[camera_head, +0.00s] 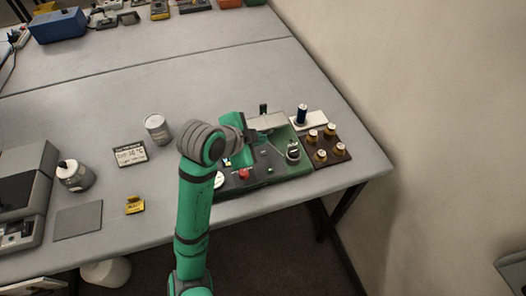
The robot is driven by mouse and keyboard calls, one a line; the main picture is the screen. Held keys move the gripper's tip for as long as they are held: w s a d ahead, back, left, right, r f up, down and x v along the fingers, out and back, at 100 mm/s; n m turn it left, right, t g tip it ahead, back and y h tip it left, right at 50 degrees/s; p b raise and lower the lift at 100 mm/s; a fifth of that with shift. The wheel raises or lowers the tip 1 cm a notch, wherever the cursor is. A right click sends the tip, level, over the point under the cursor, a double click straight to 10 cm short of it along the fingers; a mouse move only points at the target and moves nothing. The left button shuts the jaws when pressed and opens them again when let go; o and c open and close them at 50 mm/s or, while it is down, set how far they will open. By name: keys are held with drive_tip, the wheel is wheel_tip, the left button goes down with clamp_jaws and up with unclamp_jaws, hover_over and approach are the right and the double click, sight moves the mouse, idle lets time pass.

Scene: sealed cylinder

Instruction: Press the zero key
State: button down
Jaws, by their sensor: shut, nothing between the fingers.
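A green control device (290,170) stands near the right front corner of the table. I cannot make out a zero key; part of the panel is hidden behind my arm. My green arm reaches up from the bottom and bends over the left part of the device. Its fingers do not show, so I cannot tell whether they touch anything.
A grey can (157,128), a small display (130,152), a lidded jar (75,175) and a yellow item (134,205) stand left. The table's middle back is clear.

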drive_tip(key=shift+r, duration=1.1)
